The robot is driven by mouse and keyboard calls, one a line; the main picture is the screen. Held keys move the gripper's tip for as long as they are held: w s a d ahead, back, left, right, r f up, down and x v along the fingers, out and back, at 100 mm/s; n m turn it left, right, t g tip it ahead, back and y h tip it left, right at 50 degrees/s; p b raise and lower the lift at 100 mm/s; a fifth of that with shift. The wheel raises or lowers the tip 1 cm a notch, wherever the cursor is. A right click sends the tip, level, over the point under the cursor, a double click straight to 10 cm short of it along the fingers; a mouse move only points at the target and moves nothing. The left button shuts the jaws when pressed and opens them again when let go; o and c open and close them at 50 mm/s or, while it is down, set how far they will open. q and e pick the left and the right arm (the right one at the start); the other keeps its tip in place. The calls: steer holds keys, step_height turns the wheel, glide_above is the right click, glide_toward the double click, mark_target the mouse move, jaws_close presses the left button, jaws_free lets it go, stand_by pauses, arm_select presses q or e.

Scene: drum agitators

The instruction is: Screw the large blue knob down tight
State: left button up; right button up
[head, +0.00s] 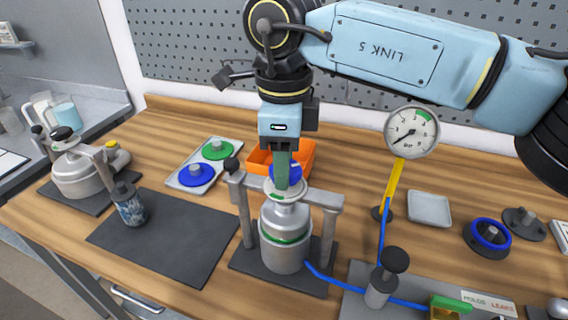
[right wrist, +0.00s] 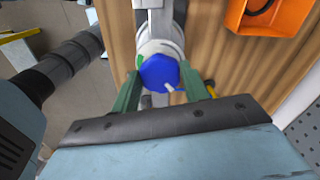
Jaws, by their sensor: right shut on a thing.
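The large blue knob (head: 294,170) sits on top of a metal vessel (head: 283,252) with a green band, held in a metal clamp frame. My right gripper (head: 282,188) comes straight down over it, and its green fingers partly hide the knob. In the right wrist view, the knob (right wrist: 160,73) is a blue faceted cap with a small white mark near its lower right edge. The fingers of my right gripper (right wrist: 160,80) stand on either side of the knob, shut on it. How far down the knob sits cannot be told. My left gripper is not in view.
An orange bin (head: 308,150) stands just behind the vessel. A pressure gauge (head: 411,132) on a yellow post stands to the right. A tray with blue and green discs (head: 204,190) lies to the left, near a dark mat (head: 165,240). Another clamped vessel (head: 76,176) stands far left.

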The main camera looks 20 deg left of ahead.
steer(key=m+b, duration=0.1)
steer(key=m, duration=0.2)
steer(key=shift+w+r+m, duration=0.1)
steer(key=shift+r+m, duration=0.05)
steer(key=shift+m, duration=0.25)
steer(key=m+b, duration=0.1)
steer(key=m, duration=0.2)
steer(key=shift+m, duration=0.3)
steer(key=m+b, duration=0.1)
steer(key=m, duration=0.2)
steer(key=shift+w+r, duration=0.1)
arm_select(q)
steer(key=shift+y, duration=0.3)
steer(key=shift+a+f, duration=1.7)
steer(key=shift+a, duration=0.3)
arm_select(e)
steer(key=shift+m, duration=0.8)
steer(key=o, duration=0.8)
steer(key=shift+o, duration=1)
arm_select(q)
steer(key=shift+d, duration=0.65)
